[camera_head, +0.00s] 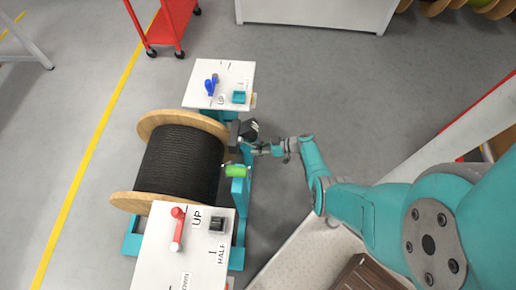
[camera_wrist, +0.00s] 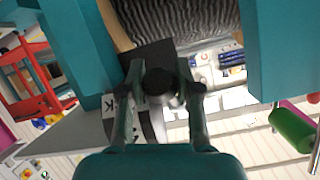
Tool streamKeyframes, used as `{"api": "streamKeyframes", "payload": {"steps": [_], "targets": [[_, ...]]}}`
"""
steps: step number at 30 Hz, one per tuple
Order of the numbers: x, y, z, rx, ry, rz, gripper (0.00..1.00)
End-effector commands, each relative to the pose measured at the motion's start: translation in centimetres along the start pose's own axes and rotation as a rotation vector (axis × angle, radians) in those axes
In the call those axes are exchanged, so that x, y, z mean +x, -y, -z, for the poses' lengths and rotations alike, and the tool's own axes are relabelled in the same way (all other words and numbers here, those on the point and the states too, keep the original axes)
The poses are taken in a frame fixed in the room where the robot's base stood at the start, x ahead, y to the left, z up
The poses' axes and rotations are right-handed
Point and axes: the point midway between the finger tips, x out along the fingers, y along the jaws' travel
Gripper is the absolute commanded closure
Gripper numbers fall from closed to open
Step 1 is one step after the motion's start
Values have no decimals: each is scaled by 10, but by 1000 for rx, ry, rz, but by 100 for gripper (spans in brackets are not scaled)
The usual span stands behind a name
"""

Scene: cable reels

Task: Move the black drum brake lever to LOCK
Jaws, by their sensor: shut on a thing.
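The large drum (camera_head: 183,160) is wound with black cable between wooden flanges. The black brake lever (camera_head: 248,130) is beside its right flange. My gripper (camera_head: 256,148) reaches it from the right. In the wrist view my gripper (camera_wrist: 160,88) has its fingers on both sides of the lever's round dark knob (camera_wrist: 158,80) and is shut on it. A pale curved plate (camera_wrist: 110,128) with dark lettering, a K legible, shows behind the left finger. The rest of the lettering is hidden, so the lever's setting cannot be told.
A green handle (camera_head: 236,171) is just below my gripper on the teal stand. White panels with a blue lever (camera_head: 211,84) and a red lever (camera_head: 178,229) stand at the drum's two ends. A red cart (camera_head: 166,28) is at the back. Open floor lies left.

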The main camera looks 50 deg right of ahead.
Motion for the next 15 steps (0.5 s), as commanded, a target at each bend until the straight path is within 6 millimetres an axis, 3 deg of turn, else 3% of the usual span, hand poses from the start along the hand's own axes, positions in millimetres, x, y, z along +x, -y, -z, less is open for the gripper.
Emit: {"api": "streamKeyframes", "payload": {"steps": [8, 9, 11, 15], "targets": [[0, -1, 0, -1, 2, -2, 100], [0, -1, 0, -1, 2, -2, 57], [0, -1, 0, -1, 2, -1, 42], [0, 0, 0, -1, 1, -1, 41]]}}
